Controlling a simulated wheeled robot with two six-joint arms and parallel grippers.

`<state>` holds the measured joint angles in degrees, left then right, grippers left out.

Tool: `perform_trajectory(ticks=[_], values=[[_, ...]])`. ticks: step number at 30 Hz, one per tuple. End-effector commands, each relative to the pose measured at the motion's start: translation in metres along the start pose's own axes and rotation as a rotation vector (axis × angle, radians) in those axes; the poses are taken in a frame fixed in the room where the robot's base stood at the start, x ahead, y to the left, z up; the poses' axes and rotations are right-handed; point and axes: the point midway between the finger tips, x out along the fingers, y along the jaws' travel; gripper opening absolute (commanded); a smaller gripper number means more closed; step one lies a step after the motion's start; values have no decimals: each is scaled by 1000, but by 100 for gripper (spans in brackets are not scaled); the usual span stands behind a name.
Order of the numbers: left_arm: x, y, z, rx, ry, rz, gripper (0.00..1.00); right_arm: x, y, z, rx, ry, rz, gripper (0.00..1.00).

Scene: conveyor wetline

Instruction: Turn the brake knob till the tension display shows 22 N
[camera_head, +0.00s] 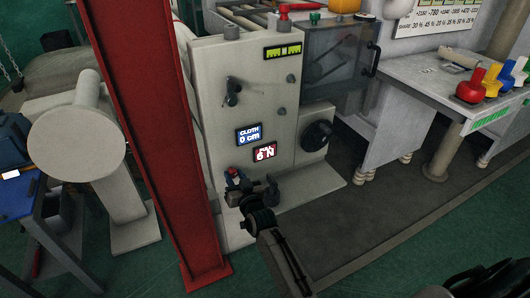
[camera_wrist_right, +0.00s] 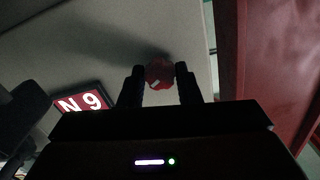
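The red brake knob (camera_wrist_right: 158,73) with a white mark sits on the pale machine face in the right wrist view. My right gripper (camera_wrist_right: 160,70) has one finger on each side of it, both seeming to touch it. In the head view my right gripper (camera_head: 241,187) is low on the front of the machine (camera_head: 212,75), partly covering the knob. The tension display (camera_head: 265,153), red with white digits, reads 6 N. It also shows upside down in the right wrist view (camera_wrist_right: 82,102). My left gripper is not in view.
A blue cloth display (camera_head: 248,134) reads 0 cm. A black handwheel (camera_head: 317,135) sticks out on the right. A red column (camera_head: 155,130) stands close on the left. A table (camera_head: 425,85) with coloured knobs is at the right; dark floor mat (camera_head: 370,200) is clear.

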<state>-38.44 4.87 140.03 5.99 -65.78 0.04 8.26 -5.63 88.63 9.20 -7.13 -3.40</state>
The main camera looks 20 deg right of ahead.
Motion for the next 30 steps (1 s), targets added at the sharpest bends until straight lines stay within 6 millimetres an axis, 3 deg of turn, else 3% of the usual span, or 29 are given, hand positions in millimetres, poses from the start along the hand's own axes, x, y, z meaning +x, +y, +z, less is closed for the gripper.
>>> perform_trajectory(ticks=[30], values=[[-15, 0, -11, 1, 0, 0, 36, 0, 0, 0, 302, 0, 0, 14]])
